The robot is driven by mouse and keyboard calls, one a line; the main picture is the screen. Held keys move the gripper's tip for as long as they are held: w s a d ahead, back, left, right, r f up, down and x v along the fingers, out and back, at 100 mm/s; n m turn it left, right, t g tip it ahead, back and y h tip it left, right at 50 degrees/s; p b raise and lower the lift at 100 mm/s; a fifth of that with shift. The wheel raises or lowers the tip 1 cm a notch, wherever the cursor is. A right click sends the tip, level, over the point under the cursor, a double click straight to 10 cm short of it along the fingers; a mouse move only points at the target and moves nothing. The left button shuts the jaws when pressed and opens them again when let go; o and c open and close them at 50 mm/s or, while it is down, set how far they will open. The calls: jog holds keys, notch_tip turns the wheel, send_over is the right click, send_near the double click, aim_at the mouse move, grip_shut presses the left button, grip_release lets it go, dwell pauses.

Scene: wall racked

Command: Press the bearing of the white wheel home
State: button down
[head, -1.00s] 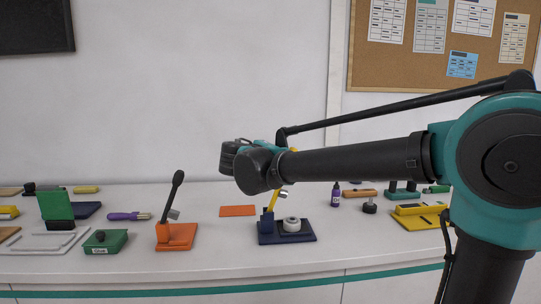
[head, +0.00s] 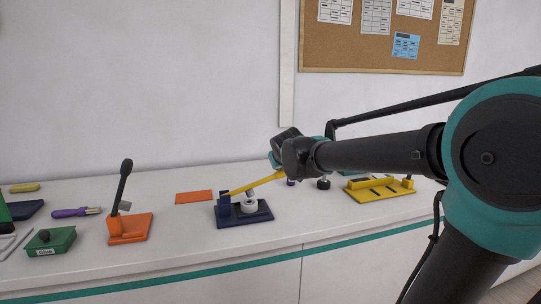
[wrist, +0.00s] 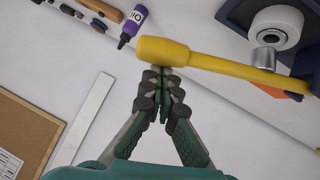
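The white wheel (head: 249,207) lies flat on the dark blue base (head: 228,221) of a small press. It also shows in the wrist view (wrist: 288,20). The press's yellow lever (head: 262,183) slants low, rising to the right, and its metal ram (wrist: 267,38) is over the wheel's centre. The head view hides the fingertips behind my arm.
An orange press (head: 130,229) with a raised black lever stands left, with an orange mat (head: 194,197) behind. A yellow fixture (head: 382,190) stands right. A purple bottle (wrist: 132,27) is near my gripper. The bench front is clear.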

jog(key=shift+m+y, duration=0.5)
jog(key=shift+y, duration=0.1)
jog(key=f, duration=0.1)
jog(key=d+f, duration=0.1)
jog(key=f, duration=0.2)
jog(key=shift+w+d+f, duration=0.25)
jog(key=shift+d+f, duration=0.25)
jog(key=shift+f, duration=0.7)
